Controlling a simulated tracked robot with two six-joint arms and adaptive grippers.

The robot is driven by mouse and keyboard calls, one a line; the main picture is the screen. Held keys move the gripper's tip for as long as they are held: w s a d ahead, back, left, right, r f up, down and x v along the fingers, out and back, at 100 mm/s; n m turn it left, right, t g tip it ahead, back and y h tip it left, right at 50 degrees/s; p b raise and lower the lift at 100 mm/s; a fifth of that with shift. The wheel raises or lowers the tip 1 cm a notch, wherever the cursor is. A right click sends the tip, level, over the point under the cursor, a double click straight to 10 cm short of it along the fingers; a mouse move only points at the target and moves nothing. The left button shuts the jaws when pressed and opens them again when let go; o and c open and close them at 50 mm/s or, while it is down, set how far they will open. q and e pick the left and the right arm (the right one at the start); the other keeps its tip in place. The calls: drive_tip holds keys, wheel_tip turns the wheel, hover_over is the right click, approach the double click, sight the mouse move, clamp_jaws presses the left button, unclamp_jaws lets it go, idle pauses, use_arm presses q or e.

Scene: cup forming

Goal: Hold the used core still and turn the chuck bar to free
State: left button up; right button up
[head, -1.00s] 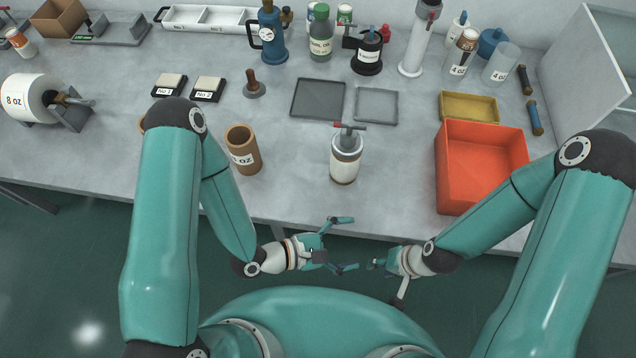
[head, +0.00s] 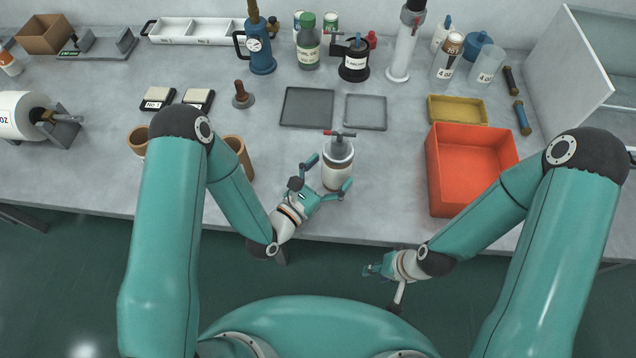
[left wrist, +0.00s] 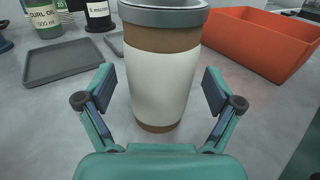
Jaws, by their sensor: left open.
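The used core (head: 337,172) stands upright on the grey bench near its front edge. It has a white band, brown ends and a grey cap. The chuck bar (head: 340,133), red at one end and dark at the other, lies across its top; it is out of frame in the left wrist view. My left gripper (head: 329,174) is open at the core, one finger to each side. In the left wrist view the core (left wrist: 160,85) stands centred between the fingers, with gaps on both sides. My right gripper (head: 372,269) is low in front of the bench, away from the core; its opening is unclear.
An orange bin (head: 468,203) stands to the right of the core. A dark tray (head: 306,107) and a grey tray (head: 366,113) lie behind it. A brown cup (head: 240,158) is to the left, partly behind my left arm. Bottles line the back.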

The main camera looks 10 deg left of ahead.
use_arm(q)
drive_tip(key=shift+x, duration=2.3)
drive_tip(key=c, duration=1.3)
